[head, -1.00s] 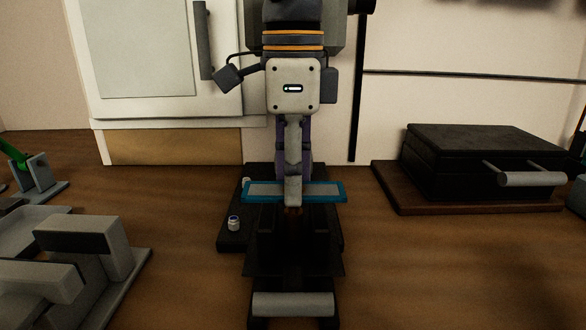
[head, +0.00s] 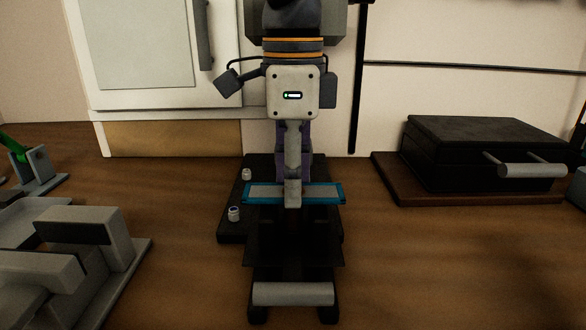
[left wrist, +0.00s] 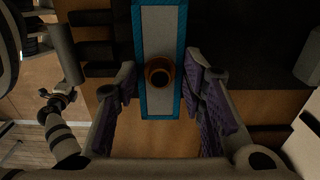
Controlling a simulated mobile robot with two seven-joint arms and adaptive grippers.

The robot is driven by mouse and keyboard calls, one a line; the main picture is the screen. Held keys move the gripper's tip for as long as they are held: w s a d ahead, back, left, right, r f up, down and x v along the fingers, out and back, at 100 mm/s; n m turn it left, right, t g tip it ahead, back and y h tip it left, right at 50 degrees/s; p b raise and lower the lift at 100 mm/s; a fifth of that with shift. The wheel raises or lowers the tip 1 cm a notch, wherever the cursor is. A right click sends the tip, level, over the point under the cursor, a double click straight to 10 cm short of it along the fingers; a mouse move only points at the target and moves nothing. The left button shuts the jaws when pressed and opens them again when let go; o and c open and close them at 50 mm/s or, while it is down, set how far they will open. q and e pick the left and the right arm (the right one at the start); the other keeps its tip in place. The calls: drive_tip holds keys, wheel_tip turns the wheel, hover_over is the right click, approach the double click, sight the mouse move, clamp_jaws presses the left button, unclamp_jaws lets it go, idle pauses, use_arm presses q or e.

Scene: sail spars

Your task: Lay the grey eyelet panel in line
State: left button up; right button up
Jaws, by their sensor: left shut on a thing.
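The grey panel with a blue border (head: 265,191) lies level, crosswise in the head view, over a black stand. In the left wrist view the panel (left wrist: 160,25) runs up the picture, with a round copper-brown eyelet (left wrist: 160,77) on it. My left gripper (head: 293,203) comes down at the panel's middle and is shut on it. Its purple-padded fingers (left wrist: 161,100) show on both sides of the panel in the wrist view. The exact contact is hidden. I cannot tell whether the panel touches the stand. My right gripper is not in view.
The black stand (head: 232,228) has two small white pegs (head: 234,214) on its left side. A grey roller-like bar (head: 293,294) is at its front. A black case (head: 480,155) stands right, grey blocks (head: 82,240) left. Bare wooden table (head: 430,260) lies to the right.

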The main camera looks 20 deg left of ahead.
use_arm(q)
drive_tip(key=shift+f, duration=0.35)
drive_tip(key=o, duration=1)
drive_tip(key=shift+c, duration=0.5)
wheel_tip(320, 180, up, 7)
drive_tip(key=shift+r, duration=0.1)
